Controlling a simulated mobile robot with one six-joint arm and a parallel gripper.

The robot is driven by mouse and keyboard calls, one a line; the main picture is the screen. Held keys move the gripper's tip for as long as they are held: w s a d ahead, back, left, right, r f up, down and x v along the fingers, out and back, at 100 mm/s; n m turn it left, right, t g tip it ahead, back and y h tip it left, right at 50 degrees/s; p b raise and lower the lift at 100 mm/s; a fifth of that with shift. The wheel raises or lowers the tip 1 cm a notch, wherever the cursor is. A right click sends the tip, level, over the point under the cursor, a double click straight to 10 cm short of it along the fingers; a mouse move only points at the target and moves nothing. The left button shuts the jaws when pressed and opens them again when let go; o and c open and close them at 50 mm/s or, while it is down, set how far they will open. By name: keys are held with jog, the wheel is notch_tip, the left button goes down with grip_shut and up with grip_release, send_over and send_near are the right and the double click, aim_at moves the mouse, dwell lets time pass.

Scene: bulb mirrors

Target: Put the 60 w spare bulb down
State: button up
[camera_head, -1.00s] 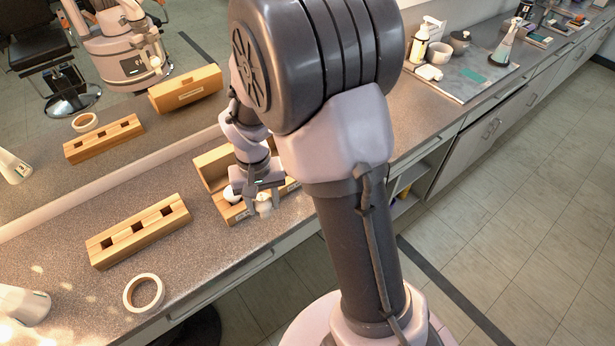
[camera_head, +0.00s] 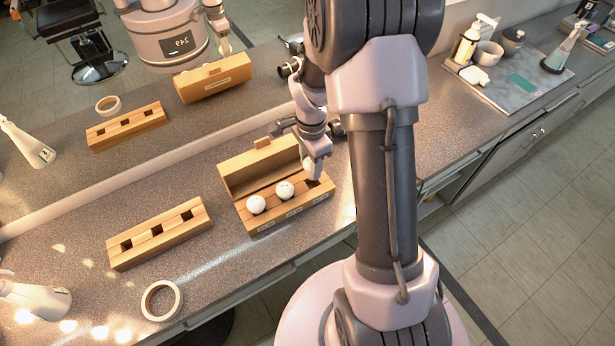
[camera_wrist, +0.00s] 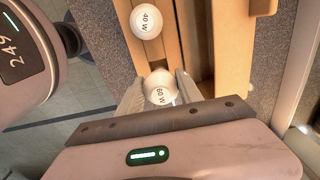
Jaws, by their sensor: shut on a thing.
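The white 60 W spare bulb (camera_wrist: 160,87) sits between the two fingers of my gripper (camera_wrist: 161,95) in the wrist view. My gripper is shut on it over the open wooden bulb box (camera_head: 262,228). In the head view my gripper (camera_head: 314,176) is at the box's right end, by a dark square slot, and the held bulb is mostly hidden. Two white bulbs sit in the box's left slot (camera_head: 256,204) and middle slot (camera_head: 285,190). A bulb marked 40 W (camera_wrist: 148,22) shows ahead of my fingers. How deep the held bulb sits is unclear.
A wooden block with several empty square holes (camera_head: 160,233) stands to the left. The mirror (camera_head: 60,165) behind repeats these things. A tray (camera_head: 505,95) with bottles is at the right.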

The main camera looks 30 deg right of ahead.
jog(key=f, duration=0.2)
jog(key=f+b, duration=0.1)
jog(key=f, duration=0.2)
jog(key=shift+s+f, duration=0.2)
jog(key=shift+f, duration=0.15)
jog(key=shift+r, duration=0.15)
jog(key=o, duration=0.9)
jog(key=shift+f+b, duration=0.25)
jog(key=shift+b, duration=0.1)
jog(key=o, duration=0.4)
jog(key=shift+r, duration=0.1)
jog(key=shift+o, duration=0.2)
